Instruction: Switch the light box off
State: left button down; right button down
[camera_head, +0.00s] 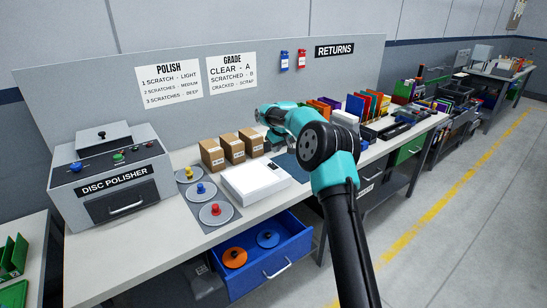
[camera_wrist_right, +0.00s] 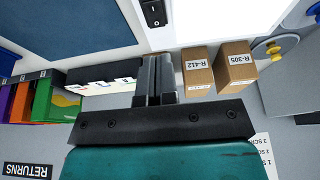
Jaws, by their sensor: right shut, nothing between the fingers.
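The light box (camera_head: 255,183) is a flat white box lying on the bench, right of the grey mat with discs. Its white top also shows at the upper edge of the right wrist view (camera_wrist_right: 200,22). A black rocker switch (camera_wrist_right: 154,12) with white marks sits there; which side is pressed is too small to tell. My right gripper (camera_head: 274,143) is behind the box, partly hidden by its own teal wrist. In the right wrist view its fingers (camera_wrist_right: 155,68) are together and empty, pointing toward the switch and apart from it in the picture. My left gripper is out of view.
Several cardboard boxes (camera_head: 232,148) stand behind the light box. The disc polisher (camera_head: 110,175) is at the left, beside the grey disc mat (camera_head: 222,222). A blue drawer (camera_head: 262,265) with two discs is open below. Coloured folders (camera_head: 365,105) stand farther right.

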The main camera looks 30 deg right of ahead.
aim_at(271, 163)
jog(key=v, duration=0.5)
jog(key=shift+s+r, duration=0.1)
jog(key=shift+r, duration=0.15)
jog(key=shift+w+d+r, duration=0.2)
jog(key=shift+w+r, duration=0.15)
jog(key=shift+w, duration=0.2)
jog(key=shift+f, duration=0.1)
jog(key=x, duration=1.3)
jog(key=shift+s+f, duration=0.2)
jog(key=shift+f, duration=0.3)
